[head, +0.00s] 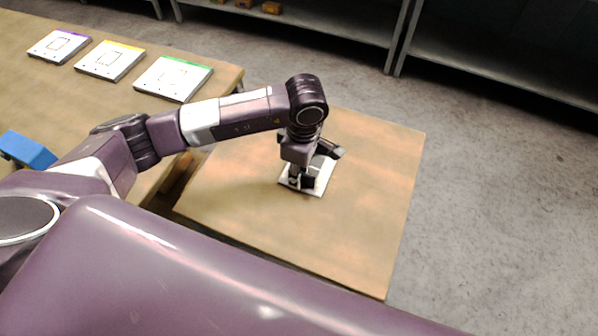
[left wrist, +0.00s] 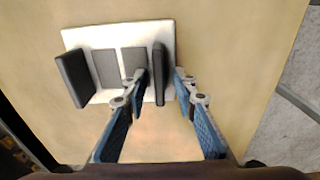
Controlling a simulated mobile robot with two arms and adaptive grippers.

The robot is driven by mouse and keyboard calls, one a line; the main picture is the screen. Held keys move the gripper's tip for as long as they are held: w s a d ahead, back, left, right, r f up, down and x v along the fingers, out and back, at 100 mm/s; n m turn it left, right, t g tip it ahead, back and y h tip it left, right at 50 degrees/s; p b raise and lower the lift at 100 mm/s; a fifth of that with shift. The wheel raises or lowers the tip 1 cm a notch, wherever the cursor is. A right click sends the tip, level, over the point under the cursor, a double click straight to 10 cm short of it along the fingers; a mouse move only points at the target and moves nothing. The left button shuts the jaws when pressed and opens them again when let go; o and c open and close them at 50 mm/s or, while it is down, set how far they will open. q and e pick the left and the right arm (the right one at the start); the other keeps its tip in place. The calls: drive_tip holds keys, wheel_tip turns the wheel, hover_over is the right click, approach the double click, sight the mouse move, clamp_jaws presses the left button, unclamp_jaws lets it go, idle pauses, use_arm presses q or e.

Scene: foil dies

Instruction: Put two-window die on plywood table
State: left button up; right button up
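The two-window die is a white plate (head: 322,184) with two grey windows and a dark upright bar at each end, seen clearly in the left wrist view (left wrist: 84,37). It appears to lie flat on the plywood table (head: 380,190), under my left arm. My left gripper (head: 305,183) is over the die and partly hides it in the head view. In the left wrist view my left gripper (left wrist: 161,79) has its fingers apart, one on each side of the right-hand bar (left wrist: 159,72), with small gaps showing. My right gripper is in no view.
A second wooden table (head: 120,98) at the left holds three white plates with purple (head: 59,47), yellow (head: 109,61) and green (head: 172,78) edges. A blue object (head: 28,151) sits at its left. Metal shelves (head: 500,60) stand behind. The plywood table is otherwise clear.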

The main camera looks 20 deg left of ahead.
use_arm(q)
drive_tip(key=shift+r, duration=0.15)
drive_tip(key=shift+w+r, duration=0.1)
drive_tip(key=shift+r, duration=0.2)
wheel_tip(320, 180, up, 11)
drive_tip(key=b, duration=0.2)
drive_tip(key=shift+s+d+r+b, duration=0.2)
drive_tip(key=shift+d+b, duration=0.1)
drive_tip(key=shift+b, duration=0.1)
drive_tip(key=shift+f, duration=0.1)
